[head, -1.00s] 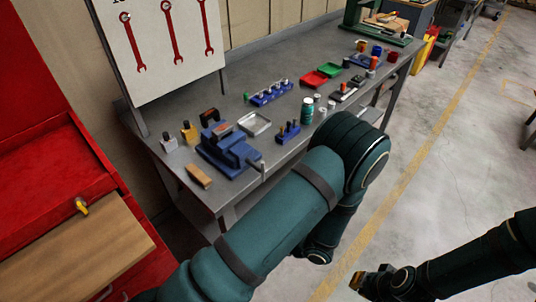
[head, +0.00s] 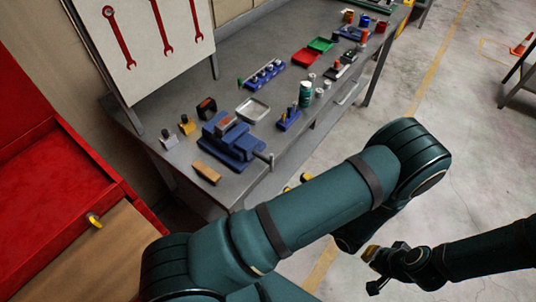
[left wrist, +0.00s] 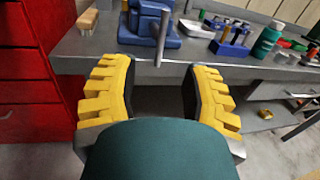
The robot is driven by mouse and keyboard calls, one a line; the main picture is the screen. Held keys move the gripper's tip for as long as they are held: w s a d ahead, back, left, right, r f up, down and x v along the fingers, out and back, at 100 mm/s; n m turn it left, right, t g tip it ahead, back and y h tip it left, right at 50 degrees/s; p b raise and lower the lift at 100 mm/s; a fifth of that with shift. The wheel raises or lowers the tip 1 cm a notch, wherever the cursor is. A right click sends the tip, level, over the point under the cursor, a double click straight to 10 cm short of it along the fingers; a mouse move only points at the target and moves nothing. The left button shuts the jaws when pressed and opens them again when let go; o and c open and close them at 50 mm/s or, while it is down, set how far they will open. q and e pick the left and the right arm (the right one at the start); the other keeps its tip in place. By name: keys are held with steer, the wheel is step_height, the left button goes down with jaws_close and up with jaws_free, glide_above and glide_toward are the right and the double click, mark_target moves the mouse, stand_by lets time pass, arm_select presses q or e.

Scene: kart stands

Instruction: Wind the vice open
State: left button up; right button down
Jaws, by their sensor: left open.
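The blue vice (head: 230,150) stands near the front edge of the grey workbench, with its metal handle (head: 265,158) at the front end. In the left wrist view the vice (left wrist: 146,27) is at the top, and its handle bar (left wrist: 162,38) hangs upright in front of it. My left gripper (left wrist: 162,95) is open and empty, its yellow fingers apart below the handle. In the head view only its yellow fingertips (head: 298,182) show past my arm, just off the bench's front edge. My right gripper (head: 375,268) is at the lower right, away from the bench, its jaws unclear.
A red cabinet (head: 55,185) is at the left. The floor before the bench is clear.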

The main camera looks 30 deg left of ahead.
mark_target(271, 163)
arm_select(q)
steer(key=p+x, duration=0.1)
steer(key=x, duration=1.2)
steer(key=shift+o, duration=0.3)
steer(key=shift+s, duration=0.1)
jaws_close()
